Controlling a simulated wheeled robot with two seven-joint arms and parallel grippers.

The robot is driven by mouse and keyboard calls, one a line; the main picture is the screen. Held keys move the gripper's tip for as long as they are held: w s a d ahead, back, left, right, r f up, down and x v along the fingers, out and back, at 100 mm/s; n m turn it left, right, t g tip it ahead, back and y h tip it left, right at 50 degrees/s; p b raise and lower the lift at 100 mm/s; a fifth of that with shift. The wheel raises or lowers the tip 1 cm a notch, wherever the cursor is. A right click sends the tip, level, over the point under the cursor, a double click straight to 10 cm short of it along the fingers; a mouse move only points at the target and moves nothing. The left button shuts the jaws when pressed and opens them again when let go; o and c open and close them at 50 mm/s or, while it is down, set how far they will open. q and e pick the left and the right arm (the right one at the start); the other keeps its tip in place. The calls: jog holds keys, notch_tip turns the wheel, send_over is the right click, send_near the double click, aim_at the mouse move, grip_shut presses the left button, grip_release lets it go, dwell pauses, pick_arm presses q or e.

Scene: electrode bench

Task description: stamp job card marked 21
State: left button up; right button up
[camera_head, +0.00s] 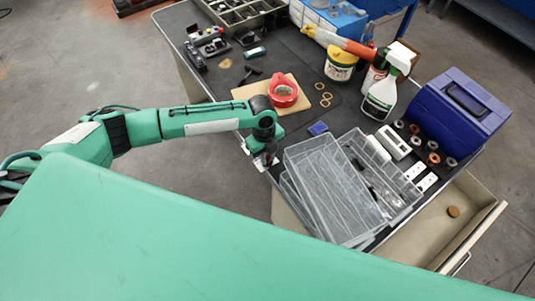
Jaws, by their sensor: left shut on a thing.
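My left gripper (265,161) points down at the near left edge of the dark bench. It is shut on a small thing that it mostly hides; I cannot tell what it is. A small blue flat piece (317,128), perhaps an ink pad, lies on the bench to the right of the gripper, apart from it. I cannot make out a job card or the number 21, and no stamp is clearly visible. My right gripper is not in view.
Clear trays (318,185) lie right of the gripper. A red tape roll (283,92) sits on a wooden board (244,92). A spray bottle (380,98), a tub (340,70) and a blue toolbox (460,112) stand behind. An open drawer (480,230) juts out at right.

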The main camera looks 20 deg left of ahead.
pick_arm(q)
jog(key=shift+r+p, duration=2.85)
jog(key=shift+r, duration=0.65)
jog(key=shift+f, duration=0.1)
